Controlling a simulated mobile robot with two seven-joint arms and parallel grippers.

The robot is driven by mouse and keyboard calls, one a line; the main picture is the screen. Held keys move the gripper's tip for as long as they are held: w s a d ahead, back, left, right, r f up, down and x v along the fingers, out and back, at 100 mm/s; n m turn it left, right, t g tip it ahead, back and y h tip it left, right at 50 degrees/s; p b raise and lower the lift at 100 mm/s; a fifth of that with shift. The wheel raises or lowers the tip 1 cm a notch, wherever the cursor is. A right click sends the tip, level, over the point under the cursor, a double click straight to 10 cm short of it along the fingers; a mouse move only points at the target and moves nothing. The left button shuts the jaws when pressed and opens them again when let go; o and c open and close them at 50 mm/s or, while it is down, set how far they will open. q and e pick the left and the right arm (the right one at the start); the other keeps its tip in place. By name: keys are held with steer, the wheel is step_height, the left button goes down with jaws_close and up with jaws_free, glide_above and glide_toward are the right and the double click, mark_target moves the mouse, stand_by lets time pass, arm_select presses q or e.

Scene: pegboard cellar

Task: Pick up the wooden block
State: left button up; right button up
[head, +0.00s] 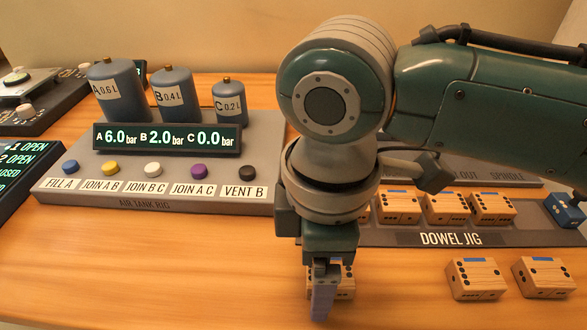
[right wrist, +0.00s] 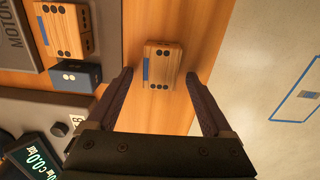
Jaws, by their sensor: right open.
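A wooden block (right wrist: 160,65) with black holes and a blue stripe lies on the orange wooden table in the right wrist view. It sits between and just beyond the fingertips of my right gripper (right wrist: 158,78), which is open and empty. In the head view the same gripper (head: 322,292) points down at the table's front and hides most of a wooden block (head: 346,284). Two more wooden blocks (head: 476,278) (head: 543,277) lie at the front right. Several others (head: 446,207) sit on the dowel jig (head: 510,238). My left gripper is not in view.
The air tank rig (head: 150,205) with tanks, display and coloured buttons stands at the left. A blue block (head: 564,210) is at the jig's right end. The table's front left (head: 130,265) is clear. My right arm covers part of the jig.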

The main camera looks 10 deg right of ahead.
jaws_close()
stand_by(0.6)
